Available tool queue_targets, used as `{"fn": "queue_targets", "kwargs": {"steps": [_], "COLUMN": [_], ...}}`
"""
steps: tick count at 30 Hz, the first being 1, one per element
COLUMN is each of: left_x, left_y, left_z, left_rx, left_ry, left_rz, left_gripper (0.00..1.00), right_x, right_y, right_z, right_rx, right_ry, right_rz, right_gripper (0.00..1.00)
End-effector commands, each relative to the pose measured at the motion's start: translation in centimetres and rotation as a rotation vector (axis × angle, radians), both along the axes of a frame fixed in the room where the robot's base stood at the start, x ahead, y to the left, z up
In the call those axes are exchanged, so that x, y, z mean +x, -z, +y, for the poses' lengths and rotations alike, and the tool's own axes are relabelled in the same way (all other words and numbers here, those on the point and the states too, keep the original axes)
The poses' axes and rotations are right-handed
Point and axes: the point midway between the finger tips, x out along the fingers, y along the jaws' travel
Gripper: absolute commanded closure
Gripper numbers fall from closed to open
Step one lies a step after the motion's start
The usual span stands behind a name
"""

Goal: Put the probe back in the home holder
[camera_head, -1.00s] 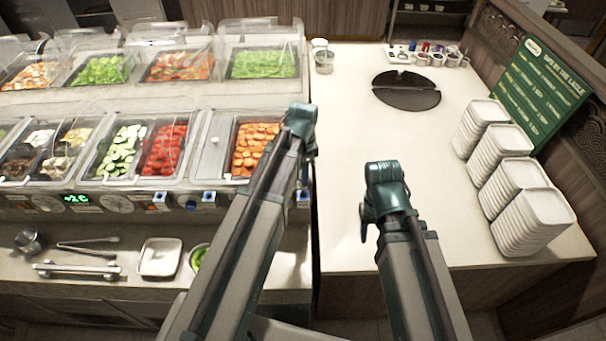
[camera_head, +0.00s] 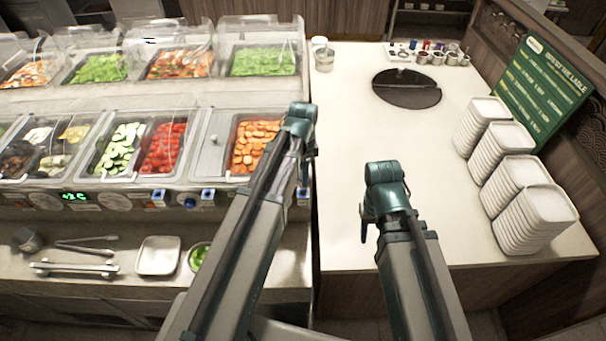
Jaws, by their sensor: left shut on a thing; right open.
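My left gripper (camera_head: 303,172) hangs below its wrist at the right end of the food counter, beside the pan of orange carrot pieces. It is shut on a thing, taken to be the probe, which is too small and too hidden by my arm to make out. Small blue-and-white holders (camera_head: 208,194) sit along the counter's front face, with another (camera_head: 160,195) to the left and one (camera_head: 303,195) just below my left gripper. I cannot tell which is the home holder. My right gripper (camera_head: 365,222) is open over the pale countertop, its fingers partly hidden by its wrist.
A green lit display (camera_head: 75,197) and round dials line the counter front. Tongs (camera_head: 75,268), a white tray (camera_head: 159,256) and a bowl of greens (camera_head: 199,257) lie on the lower shelf. Stacked white plates (camera_head: 535,215) stand at right. The pale countertop's middle is clear.

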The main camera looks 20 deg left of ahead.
Motion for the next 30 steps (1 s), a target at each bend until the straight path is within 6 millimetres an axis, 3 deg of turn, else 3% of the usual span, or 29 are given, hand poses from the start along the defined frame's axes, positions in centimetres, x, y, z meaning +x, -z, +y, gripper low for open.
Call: {"fn": "queue_targets", "kwargs": {"steps": [30], "left_x": [0.0], "left_y": [2.4], "left_z": [0.0], "left_rx": [0.0], "left_ry": [0.0], "left_rz": [0.0], "left_gripper": [1.0], "right_x": [0.0], "right_y": [2.4], "right_z": [0.0], "right_rx": [0.0], "right_ry": [0.0], "right_rz": [0.0], "right_gripper": [0.5]}}
